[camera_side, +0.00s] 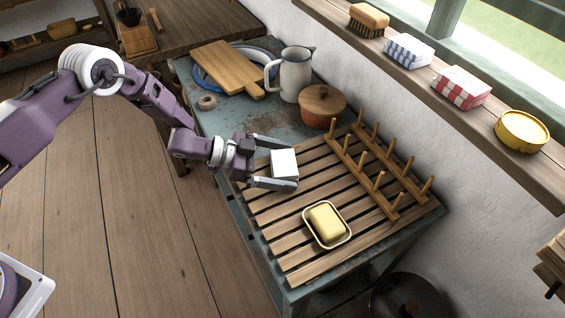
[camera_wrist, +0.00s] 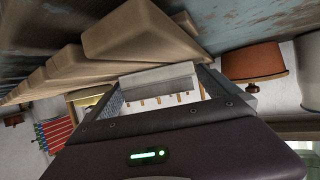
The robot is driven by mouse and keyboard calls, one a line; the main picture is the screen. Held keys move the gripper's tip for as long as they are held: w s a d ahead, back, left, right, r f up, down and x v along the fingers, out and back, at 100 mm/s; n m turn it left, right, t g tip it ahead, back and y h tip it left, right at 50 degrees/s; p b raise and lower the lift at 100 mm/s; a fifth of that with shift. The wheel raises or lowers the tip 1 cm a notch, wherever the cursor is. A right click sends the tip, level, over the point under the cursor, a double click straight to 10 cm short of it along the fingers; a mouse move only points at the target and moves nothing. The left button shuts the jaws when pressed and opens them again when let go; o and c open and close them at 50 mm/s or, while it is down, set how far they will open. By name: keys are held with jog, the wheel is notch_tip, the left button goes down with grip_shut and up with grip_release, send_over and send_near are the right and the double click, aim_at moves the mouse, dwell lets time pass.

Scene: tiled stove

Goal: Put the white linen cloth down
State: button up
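The white linen cloth (camera_side: 284,163) is a folded white block near the back left of the slatted wooden rack. In the wrist view the cloth (camera_wrist: 158,78) spans the space between the fingertips (camera_wrist: 160,84). It is close to the slats (camera_side: 290,222); I cannot tell whether it touches them.
A butter dish (camera_side: 327,222) sits on the front slats. Peg rows (camera_side: 375,165) stand on the right. A brown lidded pot (camera_side: 322,105), a white jug (camera_side: 295,74) and a cutting board (camera_side: 228,68) stand behind. Bare slats lie between cloth and dish.

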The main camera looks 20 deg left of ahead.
jog(key=shift+a+r, duration=0.15)
jog(key=shift+r, duration=0.05)
jog(key=v, duration=0.6)
jog(key=shift+s+a+f, duration=0.2)
jog(key=shift+s+a, duration=0.2)
